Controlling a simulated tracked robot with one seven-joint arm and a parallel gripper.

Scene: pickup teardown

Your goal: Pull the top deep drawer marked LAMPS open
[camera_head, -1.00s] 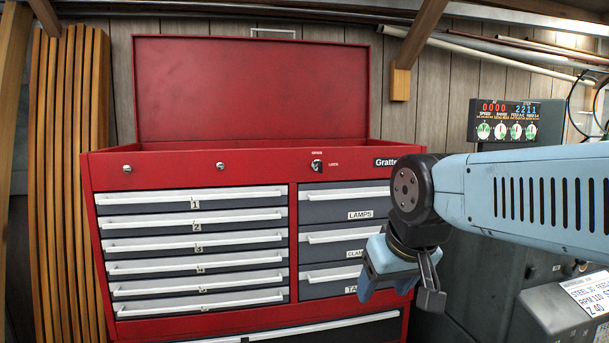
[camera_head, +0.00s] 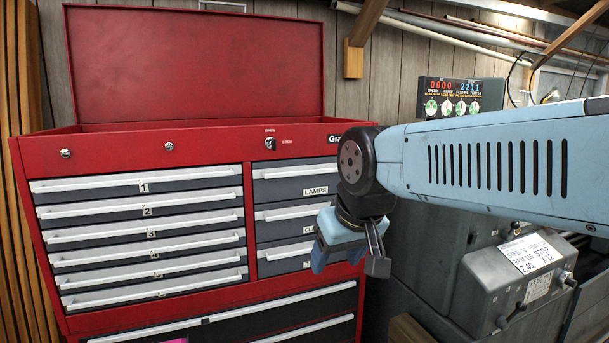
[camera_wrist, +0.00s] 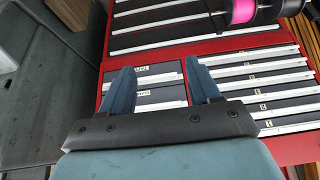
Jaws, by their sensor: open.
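The top deep drawer marked LAMPS (camera_head: 270,190) is shut in the red tool chest (camera_head: 100,150), at the top of its right-hand column in the head view. Its pale bar handle (camera_head: 285,172) runs along its upper edge, and its label is readable. My gripper (camera_head: 348,262) is open and empty, below and right of that drawer, in front of the lower drawers of the column. In the wrist view the open fingers of my gripper (camera_wrist: 160,72) point toward the lower deep drawers, seen upside down. The LAMPS drawer cannot be made out there.
Several shallow numbered drawers (camera_head: 140,207) are shut on the left. Wide dark drawers (camera_head: 250,318) lie below. A grey machine (camera_head: 515,270) stands at the right. A pink spool (camera_wrist: 240,10) shows in the wrist view. The chest lid (camera_head: 195,65) is up.

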